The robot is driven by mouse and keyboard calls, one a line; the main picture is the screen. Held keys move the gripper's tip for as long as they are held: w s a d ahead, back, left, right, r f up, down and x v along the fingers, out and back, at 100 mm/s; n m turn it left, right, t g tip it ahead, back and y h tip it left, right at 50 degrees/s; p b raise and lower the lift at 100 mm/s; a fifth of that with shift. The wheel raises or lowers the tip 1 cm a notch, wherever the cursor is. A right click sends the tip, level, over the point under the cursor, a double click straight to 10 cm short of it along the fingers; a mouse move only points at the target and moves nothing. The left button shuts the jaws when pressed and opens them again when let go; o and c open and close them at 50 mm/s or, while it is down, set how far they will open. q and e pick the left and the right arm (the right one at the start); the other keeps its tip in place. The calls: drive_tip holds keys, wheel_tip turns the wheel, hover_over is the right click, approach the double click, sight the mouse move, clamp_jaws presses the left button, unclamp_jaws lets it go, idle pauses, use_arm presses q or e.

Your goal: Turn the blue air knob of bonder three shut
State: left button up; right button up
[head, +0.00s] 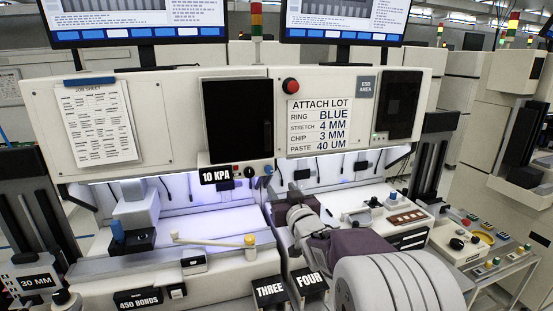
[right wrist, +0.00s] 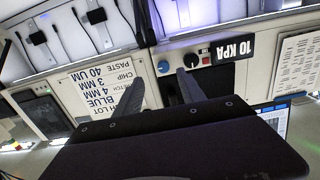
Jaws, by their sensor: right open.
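The blue air knob (head: 268,170) sits at the right end of a small panel beside the "10 KPA" label (head: 215,176), under the dark window of the left bonder. The sign "THREE" (head: 269,291) stands below that machine's front. In the right wrist view, which is upside down, the blue knob (right wrist: 163,66) shows between and beyond my fingertips. My right gripper (right wrist: 160,78) is open and empty, lined up with the knob and apparently short of it. In the head view my right gripper (head: 290,188) is just below and right of the knob, partly hidden by its wrist. My left gripper is not in view.
A dark knob (right wrist: 190,60) and a red button (right wrist: 207,50) sit close beside the blue knob. A blue-topped post (head: 117,231) and a yellow-knobbed lever (head: 249,241) stand on the lower stage. The sign "FOUR" (head: 311,285) stands beside my right arm.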

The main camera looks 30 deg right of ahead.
sight(270, 170)
drive_tip(key=shift+t, duration=0.3)
drive_tip(key=p+x, duration=0.1)
drive_tip(key=x, duration=0.2)
drive_tip(key=p+x, duration=0.1)
drive_tip(key=x, duration=0.2)
drive_tip(key=r+p+x, duration=0.1)
drive_tip(key=x, duration=0.2)
drive_tip(key=shift+w+a+r+p, duration=0.1)
drive_tip(key=shift+w+p, duration=0.05)
drive_tip(key=shift+p, duration=0.15)
drive_tip(key=shift+w, duration=0.45)
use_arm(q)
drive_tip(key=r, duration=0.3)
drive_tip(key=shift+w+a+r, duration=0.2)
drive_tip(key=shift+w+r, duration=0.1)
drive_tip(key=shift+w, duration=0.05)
use_arm(e)
drive_tip(key=shift+s, duration=0.1)
drive_tip(key=shift+c, duration=0.4)
clamp_jaws()
